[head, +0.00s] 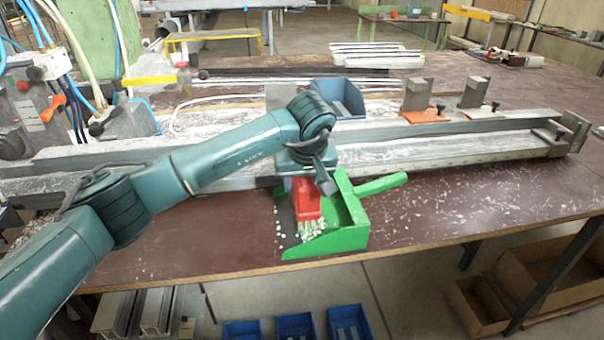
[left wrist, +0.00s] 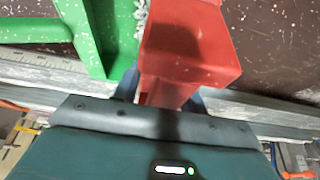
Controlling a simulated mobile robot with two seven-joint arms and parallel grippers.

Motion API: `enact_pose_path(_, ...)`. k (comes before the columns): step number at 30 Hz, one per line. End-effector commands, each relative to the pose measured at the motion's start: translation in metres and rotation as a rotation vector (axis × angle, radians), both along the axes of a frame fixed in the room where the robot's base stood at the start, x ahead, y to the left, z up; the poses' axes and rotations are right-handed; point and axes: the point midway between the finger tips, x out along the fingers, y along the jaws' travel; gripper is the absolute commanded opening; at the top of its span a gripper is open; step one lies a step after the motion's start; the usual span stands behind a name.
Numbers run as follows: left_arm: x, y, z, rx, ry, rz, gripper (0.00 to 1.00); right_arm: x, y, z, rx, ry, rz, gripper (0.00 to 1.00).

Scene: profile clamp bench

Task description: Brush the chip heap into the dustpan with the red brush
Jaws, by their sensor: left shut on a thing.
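My left gripper (head: 302,183) is shut on the red brush (head: 307,203) and holds it upright, bristles down, at the left part of the green dustpan (head: 343,240). The dustpan sits near the table's front edge, its handle pointing right and back. Pale chips (head: 311,227) lie around the brush's foot; others lie to the left on a dark patch. The brush hides part of the chips, so I cannot tell how many are inside the pan. In the left wrist view the red brush (left wrist: 190,45) fills the middle, beside the green dustpan (left wrist: 98,35). My right gripper is out of view.
A long metal profile bed (head: 450,142) runs across the table behind the dustpan. A blue bin (head: 342,97) stands behind it. Fine shavings litter the brown tabletop (head: 460,200) at right, which is otherwise fairly clear. The table's front edge is close to the dustpan.

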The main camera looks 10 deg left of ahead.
Motion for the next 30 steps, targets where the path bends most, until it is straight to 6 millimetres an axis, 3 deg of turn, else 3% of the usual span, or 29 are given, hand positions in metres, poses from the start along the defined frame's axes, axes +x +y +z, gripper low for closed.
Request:
enact_pose_path(1, 0.0, -0.001, -0.017, -0.003, 0.002, -0.001, 0.19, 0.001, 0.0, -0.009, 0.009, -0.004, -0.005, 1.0)
enact_pose_path(3, -0.004, 0.016, -0.007, -0.002, -0.001, 0.003, 0.19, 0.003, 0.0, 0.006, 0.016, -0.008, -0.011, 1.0)
enact_pose_path(7, -0.012, 0.042, -0.008, -0.002, 0.0, 0.002, 0.19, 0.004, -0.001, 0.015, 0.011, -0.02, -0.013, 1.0)
enact_pose_path(18, -0.03, 0.103, -0.011, -0.002, 0.0, 0.001, 0.19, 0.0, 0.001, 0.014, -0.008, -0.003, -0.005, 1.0)
enact_pose_path(24, -0.028, 0.097, -0.028, -0.001, -0.002, -0.001, 0.19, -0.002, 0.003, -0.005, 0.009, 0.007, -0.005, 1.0)
enact_pose_path(30, -0.027, 0.097, -0.03, -0.002, -0.003, 0.0, 0.19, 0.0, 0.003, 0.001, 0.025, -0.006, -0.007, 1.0)
